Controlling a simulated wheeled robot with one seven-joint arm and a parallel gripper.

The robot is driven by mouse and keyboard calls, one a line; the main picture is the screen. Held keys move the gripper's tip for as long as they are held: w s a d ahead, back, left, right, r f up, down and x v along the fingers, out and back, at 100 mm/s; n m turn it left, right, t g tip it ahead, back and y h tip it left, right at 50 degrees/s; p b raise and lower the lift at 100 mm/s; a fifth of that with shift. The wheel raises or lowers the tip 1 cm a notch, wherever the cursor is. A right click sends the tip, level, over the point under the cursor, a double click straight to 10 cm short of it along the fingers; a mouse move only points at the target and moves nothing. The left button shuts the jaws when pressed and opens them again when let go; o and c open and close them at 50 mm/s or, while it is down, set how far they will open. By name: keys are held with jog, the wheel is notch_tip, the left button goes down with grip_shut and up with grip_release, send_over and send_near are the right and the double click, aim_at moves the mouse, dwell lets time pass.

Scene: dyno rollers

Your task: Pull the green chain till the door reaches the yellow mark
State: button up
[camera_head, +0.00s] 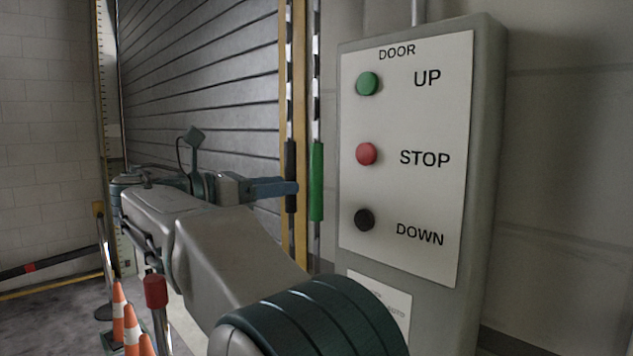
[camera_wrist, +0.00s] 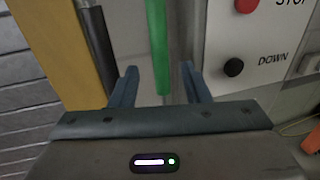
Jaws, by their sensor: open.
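The green chain grip (camera_head: 316,182) hangs on a chain just left of the door control box. In the wrist view the green grip (camera_wrist: 158,45) hangs between the two fingers, which do not appear to touch it. My gripper (camera_wrist: 159,85) is open; in the head view its blue fingers (camera_head: 274,188) point right, close to the black and green grips. The rolling door (camera_head: 200,80) is grey and slatted, and its lower edge is hidden behind my arm. A ruled scale (camera_head: 103,100) runs up the door's left side; I cannot make out the yellow mark on it.
A black grip (camera_head: 291,175) on a second chain hangs just left of the green one. The control box (camera_head: 405,160) with UP, STOP and DOWN buttons is close on the right. Orange cones (camera_head: 131,328) and a red-topped post (camera_head: 156,292) stand at lower left.

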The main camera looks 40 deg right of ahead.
aim_at(311, 182)
jog(key=d, duration=0.5)
jog(key=s+d, duration=0.1)
jog(key=d, duration=0.2)
jog(key=shift+s+d, duration=0.1)
